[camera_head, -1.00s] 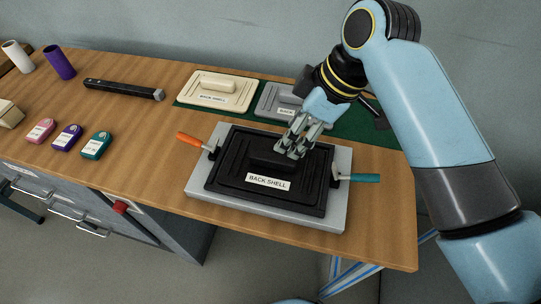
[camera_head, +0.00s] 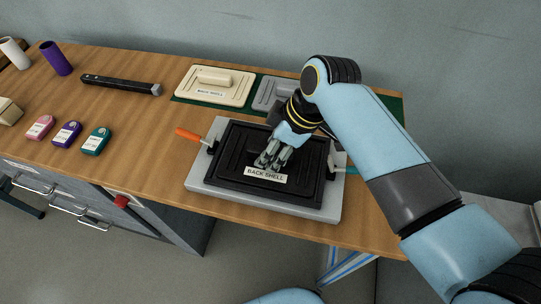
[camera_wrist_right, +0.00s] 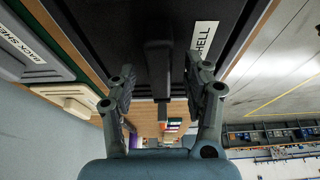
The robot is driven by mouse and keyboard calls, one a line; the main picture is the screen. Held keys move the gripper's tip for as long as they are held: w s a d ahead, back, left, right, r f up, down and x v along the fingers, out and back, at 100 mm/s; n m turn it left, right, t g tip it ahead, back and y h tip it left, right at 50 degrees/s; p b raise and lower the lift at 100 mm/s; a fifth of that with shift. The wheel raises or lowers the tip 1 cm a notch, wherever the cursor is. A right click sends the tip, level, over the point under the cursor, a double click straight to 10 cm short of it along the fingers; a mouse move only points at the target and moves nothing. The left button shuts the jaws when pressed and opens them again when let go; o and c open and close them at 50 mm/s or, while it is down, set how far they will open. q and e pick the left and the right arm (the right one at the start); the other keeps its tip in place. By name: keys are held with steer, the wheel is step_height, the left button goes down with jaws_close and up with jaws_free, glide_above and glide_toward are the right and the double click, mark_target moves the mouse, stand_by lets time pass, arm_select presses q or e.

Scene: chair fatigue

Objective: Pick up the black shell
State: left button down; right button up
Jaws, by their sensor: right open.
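The black shell (camera_head: 232,158) lies flat in a grey fixture (camera_head: 215,192) on the wooden bench, with a "BACK SHELL" label on its front side. A raised black grip block stands in its middle. My right gripper (camera_head: 270,166) is over the shell's middle, pointing down, and partly hides the block. In the right wrist view my right gripper (camera_wrist_right: 158,85) is open, its fingers on either side of the block (camera_wrist_right: 158,60). I cannot tell whether the fingers touch it. My left gripper is not in view.
A cream shell (camera_head: 215,88) and a grey shell (camera_head: 268,95) lie on a green mat behind the fixture. The fixture has an orange lever (camera_head: 188,134) and a teal lever (camera_head: 350,170). Several small coloured devices and a black bar (camera_head: 120,85) lie to the left.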

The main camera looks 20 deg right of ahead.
steer(key=shift+f, duration=0.2)
steer(key=shift+c, duration=0.3)
jaws_close()
stand_by(0.3)
